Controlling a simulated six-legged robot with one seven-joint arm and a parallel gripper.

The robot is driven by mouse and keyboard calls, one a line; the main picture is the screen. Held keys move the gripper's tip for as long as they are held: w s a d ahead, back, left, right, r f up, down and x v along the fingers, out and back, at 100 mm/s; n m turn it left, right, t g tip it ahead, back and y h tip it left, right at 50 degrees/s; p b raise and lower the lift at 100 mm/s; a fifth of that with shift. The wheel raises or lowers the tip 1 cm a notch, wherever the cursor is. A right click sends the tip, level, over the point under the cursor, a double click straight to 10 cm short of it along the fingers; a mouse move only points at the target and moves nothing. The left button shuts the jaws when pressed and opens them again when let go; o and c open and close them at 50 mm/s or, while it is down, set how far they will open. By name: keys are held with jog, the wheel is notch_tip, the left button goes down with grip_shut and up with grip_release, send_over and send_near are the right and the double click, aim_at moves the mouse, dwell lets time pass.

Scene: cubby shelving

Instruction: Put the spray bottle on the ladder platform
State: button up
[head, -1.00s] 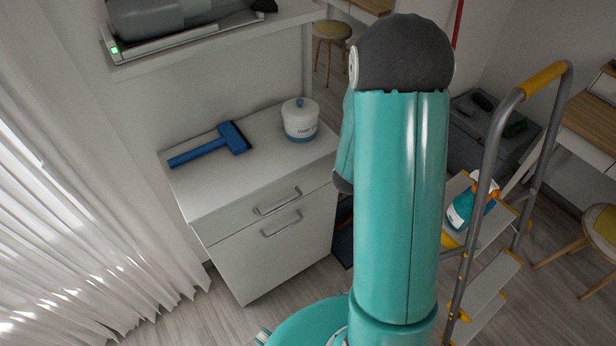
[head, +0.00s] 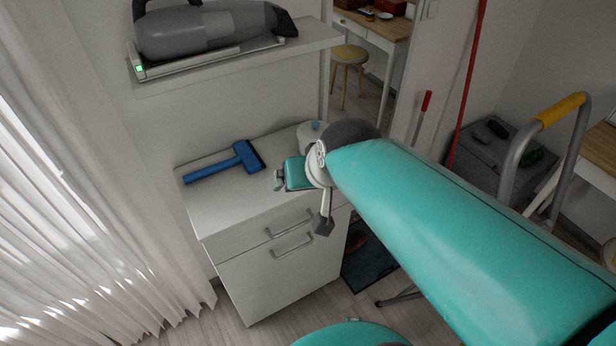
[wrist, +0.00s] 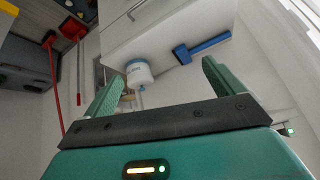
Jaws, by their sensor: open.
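The spray bottle does not show in either current view. The ladder (head: 513,150), with grey rails and a yellow grip, shows only its top at the right of the head view. My arm covers its lower part and platform. My gripper (wrist: 163,68) is open in the wrist view, with green fingers spread wide and nothing between them. Beyond the fingers, the wrist view shows the white cabinet, upside down. In the head view my folded arm reaches over the cabinet's right side, and the fingers are hard to make out.
The white cabinet (head: 275,285) carries a blue squeegee-like tool (head: 225,163) and a white lidded canister (wrist: 139,74). A handheld vacuum (head: 210,30) lies on the wall shelf (head: 240,62) above. A curtain hangs at left. A grey box (head: 483,170) stands at back right.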

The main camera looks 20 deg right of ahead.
jog(key=s+r+n+g, duration=0.1)
jog(key=s, duration=0.6)
jog(key=shift+a+r+n, duration=0.25)
jog(key=shift+r+n, duration=0.1)
jog(key=shift+n, duration=0.05)
dwell(0.5)
